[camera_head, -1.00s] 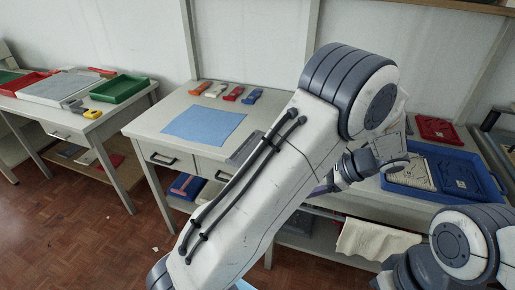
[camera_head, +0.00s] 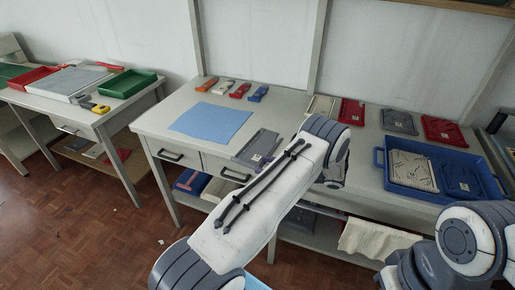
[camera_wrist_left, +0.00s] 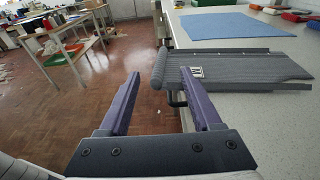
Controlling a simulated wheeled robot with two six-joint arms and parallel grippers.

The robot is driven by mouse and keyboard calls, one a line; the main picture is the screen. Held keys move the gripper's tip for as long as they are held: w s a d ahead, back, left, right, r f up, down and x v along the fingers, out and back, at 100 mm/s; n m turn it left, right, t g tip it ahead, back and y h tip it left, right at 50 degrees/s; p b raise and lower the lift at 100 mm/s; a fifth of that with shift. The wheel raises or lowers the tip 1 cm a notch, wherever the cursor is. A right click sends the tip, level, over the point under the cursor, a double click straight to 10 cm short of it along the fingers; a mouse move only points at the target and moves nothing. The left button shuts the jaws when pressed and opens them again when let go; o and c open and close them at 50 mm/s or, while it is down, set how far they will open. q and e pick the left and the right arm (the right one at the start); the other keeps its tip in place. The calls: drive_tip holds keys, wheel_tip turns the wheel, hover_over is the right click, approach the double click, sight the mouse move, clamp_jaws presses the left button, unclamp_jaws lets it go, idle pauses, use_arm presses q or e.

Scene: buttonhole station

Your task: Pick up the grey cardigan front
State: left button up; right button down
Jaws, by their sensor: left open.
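A flat grey panel (camera_head: 257,147) with a small white label, which looks like the grey cardigan front, lies on the middle table near its front edge. In the left wrist view the grey panel (camera_wrist_left: 245,68) has a thick rolled near end, with the label close to it. My left gripper (camera_wrist_left: 160,72) is open and empty, its purple fingers apart, short of the panel's rolled end and off the table's edge. My right gripper is out of view; only part of that arm shows at lower right.
A blue mat (camera_head: 211,122) lies left of the panel, with small coloured items behind it. A blue tray (camera_head: 378,158) holds a pale panel (camera_head: 411,170) and a blue one. Red panels (camera_head: 351,112) and another grey piece (camera_head: 398,121) lie behind. Floor is open in front.

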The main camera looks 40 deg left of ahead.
sight(251, 164)
use_arm(q)
drive_tip(key=p+x, duration=0.2)
drive_tip(key=x, duration=0.2)
drive_tip(key=shift+s+a, duration=0.15)
drive_tip(key=shift+s, duration=0.1)
drive_tip(key=shift+a+f, duration=0.2)
drive_tip(key=shift+a, duration=0.15)
clamp_jaws()
